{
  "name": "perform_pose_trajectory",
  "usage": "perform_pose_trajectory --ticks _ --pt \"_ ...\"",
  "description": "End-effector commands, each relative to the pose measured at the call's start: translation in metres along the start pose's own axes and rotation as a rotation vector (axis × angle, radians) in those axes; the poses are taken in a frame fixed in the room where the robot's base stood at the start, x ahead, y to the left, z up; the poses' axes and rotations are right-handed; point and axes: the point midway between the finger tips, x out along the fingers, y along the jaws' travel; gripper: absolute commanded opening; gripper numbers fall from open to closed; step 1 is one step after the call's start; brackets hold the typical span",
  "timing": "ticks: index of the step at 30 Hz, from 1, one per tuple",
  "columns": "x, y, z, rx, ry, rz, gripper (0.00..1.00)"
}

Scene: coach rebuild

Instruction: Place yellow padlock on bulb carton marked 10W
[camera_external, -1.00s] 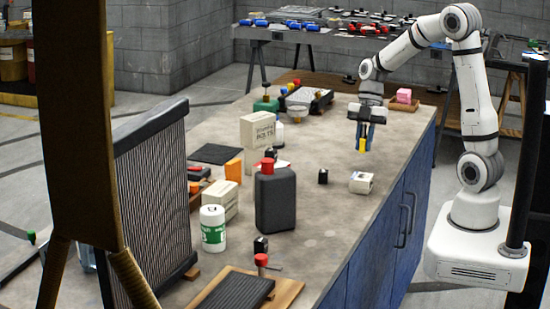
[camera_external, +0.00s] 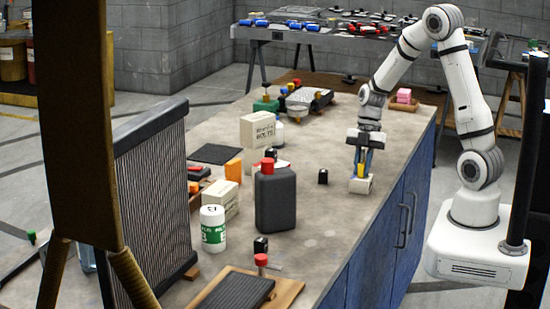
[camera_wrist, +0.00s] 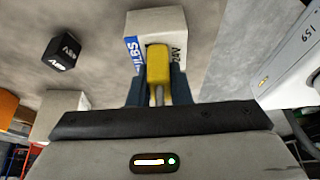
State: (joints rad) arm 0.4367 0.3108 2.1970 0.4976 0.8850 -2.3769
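The yellow padlock (camera_wrist: 158,62) is between the fingers of my gripper (camera_wrist: 158,84), its body pointing away from the palm and its shackle toward it. In the external view, my gripper (camera_external: 362,165) points down with the padlock (camera_external: 361,170) directly over a small white carton (camera_external: 360,186) near the table's right edge. The carton (camera_wrist: 160,20) also shows behind the padlock in the wrist view, with a blue band ending in "LBS" and dark print that looks like "24V". No 10W mark is readable. I cannot tell whether padlock and carton touch.
A small black block (camera_external: 323,177) stands left of the carton. A dark jug (camera_external: 275,197) with a red cap, a larger beige carton (camera_external: 257,130) and a white-green can (camera_external: 213,229) stand farther left.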

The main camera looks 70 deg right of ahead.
Motion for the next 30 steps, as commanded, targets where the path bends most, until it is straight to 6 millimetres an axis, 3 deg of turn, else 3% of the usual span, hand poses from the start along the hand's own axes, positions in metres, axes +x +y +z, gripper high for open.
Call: perform_pose_trajectory --ticks 8,19,30 --pt "0.000 0.000 0.000 0.000 0.000 0.000 0.40" --pt "-0.006 0.000 -0.002 0.000 -0.001 0.001 0.40" --pt "-0.081 0.001 0.000 -0.001 -0.003 0.007 0.40"
